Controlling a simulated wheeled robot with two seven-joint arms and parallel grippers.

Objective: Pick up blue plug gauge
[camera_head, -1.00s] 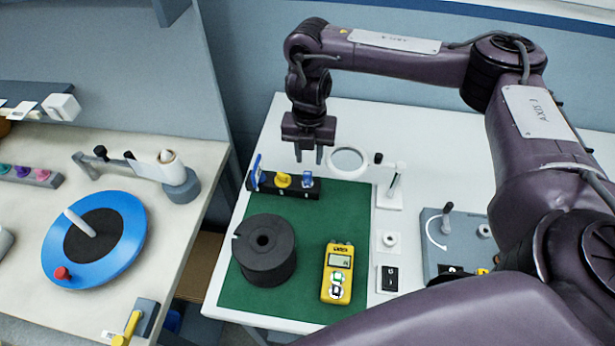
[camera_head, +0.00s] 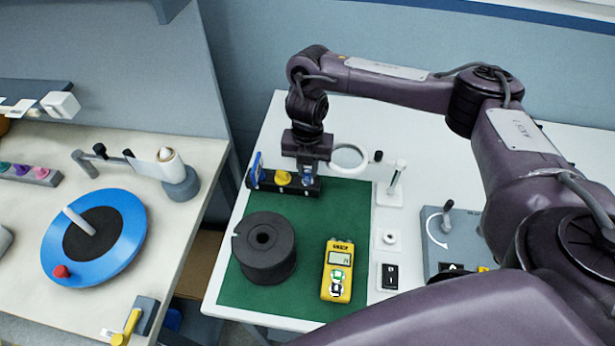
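A black rack (camera_head: 268,186) at the back left of the green mat holds a blue piece (camera_head: 256,166) at its left end, a yellow piece (camera_head: 283,178) in the middle and a small blue plug gauge (camera_head: 307,180) at its right end. My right gripper (camera_head: 308,170) points down at the right end of the rack, with its fingertips at the small blue plug gauge and partly covering it. The gap between the fingers is too small to judge, so I cannot tell whether they touch the gauge. My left gripper is not in view.
A black slotted cylinder (camera_head: 264,262) and a yellow meter (camera_head: 338,272) stand on the green mat (camera_head: 330,215). A white ring magnifier (camera_head: 349,158) is close right of my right gripper. A side bench at the left carries a blue disc (camera_head: 120,250).

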